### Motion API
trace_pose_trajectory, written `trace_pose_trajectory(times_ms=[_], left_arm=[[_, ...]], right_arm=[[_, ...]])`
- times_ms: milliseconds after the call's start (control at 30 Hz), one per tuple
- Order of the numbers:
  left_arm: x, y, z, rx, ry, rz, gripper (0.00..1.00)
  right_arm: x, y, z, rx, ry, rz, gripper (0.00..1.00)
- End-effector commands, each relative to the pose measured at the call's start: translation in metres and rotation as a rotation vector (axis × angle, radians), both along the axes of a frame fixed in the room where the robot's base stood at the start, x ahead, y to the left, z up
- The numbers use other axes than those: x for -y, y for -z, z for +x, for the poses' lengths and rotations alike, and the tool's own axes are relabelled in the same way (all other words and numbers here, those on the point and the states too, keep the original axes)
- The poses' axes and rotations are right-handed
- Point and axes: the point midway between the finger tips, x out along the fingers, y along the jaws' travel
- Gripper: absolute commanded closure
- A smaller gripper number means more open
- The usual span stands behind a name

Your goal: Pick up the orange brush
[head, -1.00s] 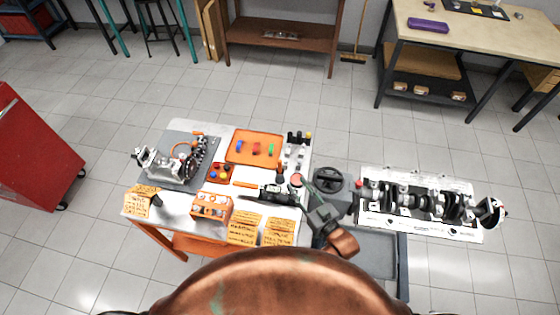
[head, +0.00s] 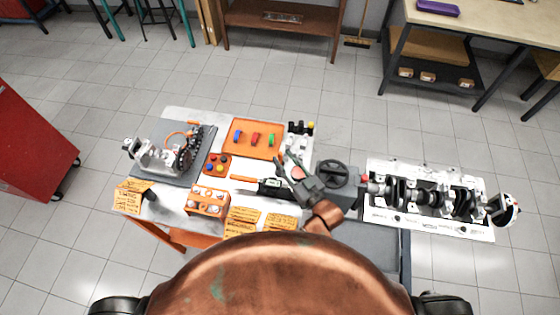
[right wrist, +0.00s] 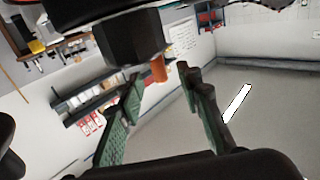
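A thin orange stick (head: 243,178), the best match for the orange brush, lies on the workbench below the orange tray. Its right end meets a dark tool with a green patch (head: 270,186); I cannot tell if they are one piece, and no bristles can be made out. My right gripper (head: 284,168) hovers over the bench to the right of the stick, its fingers apart. In the right wrist view its green fingers (right wrist: 163,108) are open and empty, with an orange cylinder (right wrist: 158,69) beyond them beside a dark block. My left gripper is not in view.
The orange tray (head: 256,153) holds coloured pieces. An orange box (head: 207,201) and yellow notes (head: 243,221) lie in front. A reddish round item (head: 298,173) is beside the right gripper. A black handwheel (head: 334,173) and a crankshaft (head: 428,197) are to the right.

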Motion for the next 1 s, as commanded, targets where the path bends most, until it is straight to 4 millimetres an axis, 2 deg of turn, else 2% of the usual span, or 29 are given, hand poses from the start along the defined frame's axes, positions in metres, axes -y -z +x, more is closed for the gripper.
trace_pose_trajectory(times_ms=[100, 200, 467, 933, 1000], left_arm=[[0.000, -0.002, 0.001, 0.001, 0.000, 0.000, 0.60], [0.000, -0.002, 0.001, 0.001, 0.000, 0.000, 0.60], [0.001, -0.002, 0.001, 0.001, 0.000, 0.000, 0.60], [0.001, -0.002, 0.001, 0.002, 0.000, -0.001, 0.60], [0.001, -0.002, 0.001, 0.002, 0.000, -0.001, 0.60]], right_arm=[[-0.011, -0.003, 0.015, 0.000, -0.001, 0.001, 0.67], [-0.015, -0.002, 0.022, -0.001, -0.002, 0.001, 0.67], [-0.017, -0.001, 0.024, -0.001, -0.004, 0.000, 0.67], [-0.017, -0.001, 0.023, -0.001, -0.004, -0.001, 1.00], [-0.017, -0.001, 0.023, -0.001, -0.004, -0.001, 1.00]])
